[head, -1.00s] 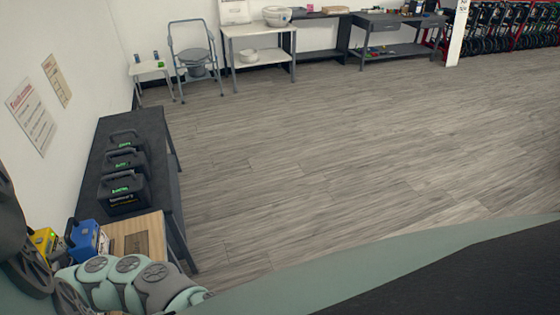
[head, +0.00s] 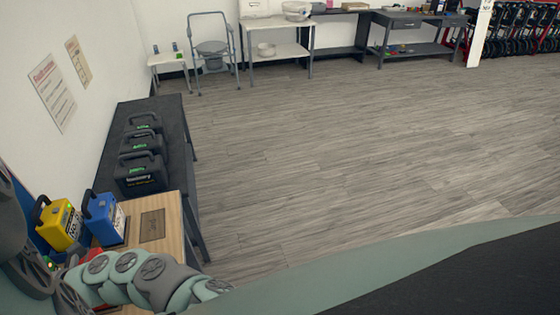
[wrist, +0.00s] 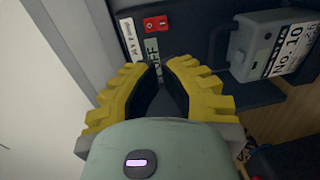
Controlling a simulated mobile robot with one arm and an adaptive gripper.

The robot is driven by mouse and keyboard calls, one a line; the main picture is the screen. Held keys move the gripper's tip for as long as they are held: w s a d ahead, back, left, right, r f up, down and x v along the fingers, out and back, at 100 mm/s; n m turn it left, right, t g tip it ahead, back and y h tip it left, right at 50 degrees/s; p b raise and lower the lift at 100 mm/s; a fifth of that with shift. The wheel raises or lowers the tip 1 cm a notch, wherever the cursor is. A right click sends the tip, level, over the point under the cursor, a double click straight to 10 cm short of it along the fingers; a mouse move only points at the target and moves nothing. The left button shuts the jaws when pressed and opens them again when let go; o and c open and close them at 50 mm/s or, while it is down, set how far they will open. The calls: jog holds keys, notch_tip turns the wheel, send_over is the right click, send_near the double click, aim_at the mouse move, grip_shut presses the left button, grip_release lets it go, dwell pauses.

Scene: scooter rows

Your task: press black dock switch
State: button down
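I cannot make out a black switch clearly in either current view. A small red switch plate (wrist: 156,23) shows at the top of the wrist view, on a dark panel beside a white label (wrist: 130,38). A second light label (wrist: 152,48) with dark letters sits just below it. My gripper (wrist: 160,68) has yellow ridged fingers pointing at this panel. Their tips stand a little apart, with a narrow dark gap and nothing visible held between them. The fingers cover the panel below the labels. In the head view my arm hides the gripper.
A blue battery pack (head: 104,214) and a yellow one (head: 60,224) stand by a wooden bench top (head: 172,205). A grey box with a white label (wrist: 268,45) is right of my gripper. Black cases (head: 140,172) stand on a dark table (head: 176,125). The floor (head: 340,160) is clear.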

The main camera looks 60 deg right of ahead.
jog(key=p+x, duration=0.4)
jog(key=x, duration=0.9)
jog(key=shift+a, duration=0.3)
jog(key=shift+w, duration=0.1)
